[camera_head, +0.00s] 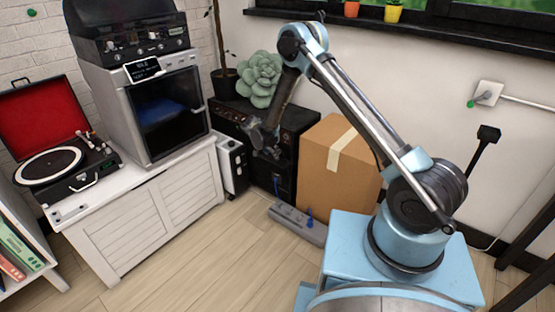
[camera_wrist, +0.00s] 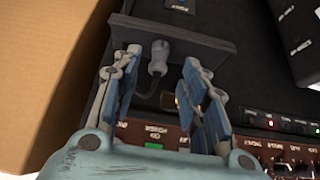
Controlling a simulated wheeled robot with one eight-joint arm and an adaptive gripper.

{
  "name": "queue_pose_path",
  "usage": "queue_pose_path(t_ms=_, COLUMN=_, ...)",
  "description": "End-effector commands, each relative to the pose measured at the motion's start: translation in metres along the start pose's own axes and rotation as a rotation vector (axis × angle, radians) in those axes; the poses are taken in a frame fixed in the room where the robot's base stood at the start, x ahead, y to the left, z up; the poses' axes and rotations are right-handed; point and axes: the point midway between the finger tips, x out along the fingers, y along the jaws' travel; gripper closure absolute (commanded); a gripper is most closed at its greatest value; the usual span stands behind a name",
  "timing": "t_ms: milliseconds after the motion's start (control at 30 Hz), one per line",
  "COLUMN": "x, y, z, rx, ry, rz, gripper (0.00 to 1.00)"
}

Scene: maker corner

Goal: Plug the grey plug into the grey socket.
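In the wrist view a grey plug (camera_wrist: 158,58) with a thin dark cable shows near a dark grey flat panel (camera_wrist: 195,38). My gripper (camera_wrist: 160,62) is open, with one finger on each side of the plug and visible gaps. In the head view my gripper (camera_head: 262,140) is in front of the black amplifier cabinet (camera_head: 290,165), and the plug cannot be made out there. A white wall plate (camera_head: 487,93) with a grey fitting is at the right. Whether this is the grey socket, I cannot tell.
A cardboard box (camera_head: 340,160) stands right beside the cabinet. A grey power strip (camera_head: 297,223) with blue parts lies on the floor in front. A potted succulent (camera_head: 262,78) is behind. A white cabinet (camera_head: 150,215) is at left.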

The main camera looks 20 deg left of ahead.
Motion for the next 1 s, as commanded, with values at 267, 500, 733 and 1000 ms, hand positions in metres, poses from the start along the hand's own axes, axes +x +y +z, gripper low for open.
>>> queue_pose_path(t_ms=267, x=0.008, y=0.000, z=-0.002, rx=0.001, ry=0.000, rz=0.001, gripper=0.60)
queue_pose_path(t_ms=500, x=0.039, y=0.001, z=-0.004, rx=0.001, ry=0.000, rz=0.000, gripper=0.60)
queue_pose_path(t_ms=733, x=0.052, y=0.001, z=-0.005, rx=0.001, ry=0.000, rz=0.000, gripper=0.60)
queue_pose_path(t_ms=1000, x=0.052, y=0.001, z=-0.005, rx=0.000, ry=0.000, rz=0.000, gripper=0.62)
